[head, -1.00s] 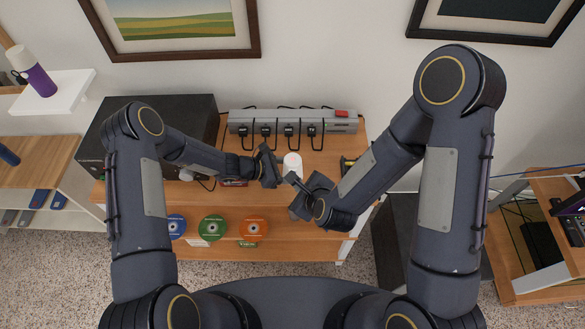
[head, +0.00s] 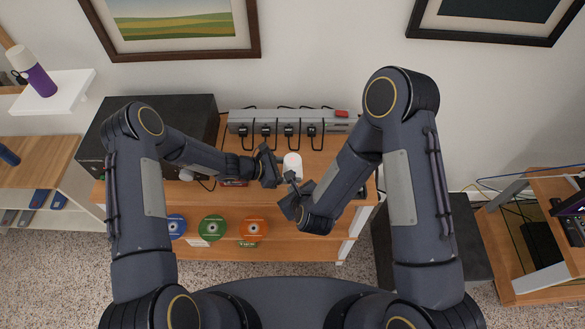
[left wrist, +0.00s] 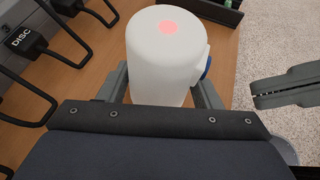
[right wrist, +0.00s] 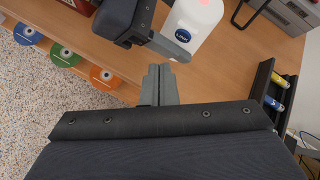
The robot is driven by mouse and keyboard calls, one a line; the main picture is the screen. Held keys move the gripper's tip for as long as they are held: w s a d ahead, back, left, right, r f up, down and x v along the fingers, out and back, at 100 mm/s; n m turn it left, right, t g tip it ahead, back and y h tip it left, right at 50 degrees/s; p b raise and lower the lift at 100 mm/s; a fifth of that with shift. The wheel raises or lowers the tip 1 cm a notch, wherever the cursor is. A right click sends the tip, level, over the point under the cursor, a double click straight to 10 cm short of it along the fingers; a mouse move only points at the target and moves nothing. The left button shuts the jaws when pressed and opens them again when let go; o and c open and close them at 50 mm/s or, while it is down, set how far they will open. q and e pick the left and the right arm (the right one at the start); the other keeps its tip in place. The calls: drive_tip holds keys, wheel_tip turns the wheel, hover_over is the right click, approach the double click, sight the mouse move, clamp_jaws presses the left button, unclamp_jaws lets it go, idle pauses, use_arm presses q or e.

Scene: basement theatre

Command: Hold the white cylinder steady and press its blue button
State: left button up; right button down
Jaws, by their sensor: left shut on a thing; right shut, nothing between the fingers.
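The white cylinder (head: 292,162) stands upright on the wooden shelf top; a pink-red spot marks its top in the left wrist view (left wrist: 168,50). My left gripper (head: 277,168) is shut on it, with a finger on each side. The blue button (right wrist: 183,35) is on its side and carries white lettering; in the left wrist view it shows edge-on (left wrist: 206,67). My right gripper (head: 291,181) is shut and empty. Its fingertips (right wrist: 158,68) are in front of the button side, a small gap short of the button.
A grey power strip (head: 290,121) with several black plugs lies behind the cylinder. A black box (head: 150,125) stands at the left. A small black rack (right wrist: 268,90) with batteries is at the right. Coloured discs (head: 212,227) sit on the lower shelf.

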drive_tip(key=shift+w, duration=1.2)
idle(1.1)
drive_tip(key=shift+w, duration=0.45)
drive_tip(key=shift+w+d, duration=0.15)
drive_tip(key=shift+w, duration=0.5)
idle(0.7)
drive_tip(key=shift+s, duration=0.85)
drive_tip(key=shift+s, duration=3.1)
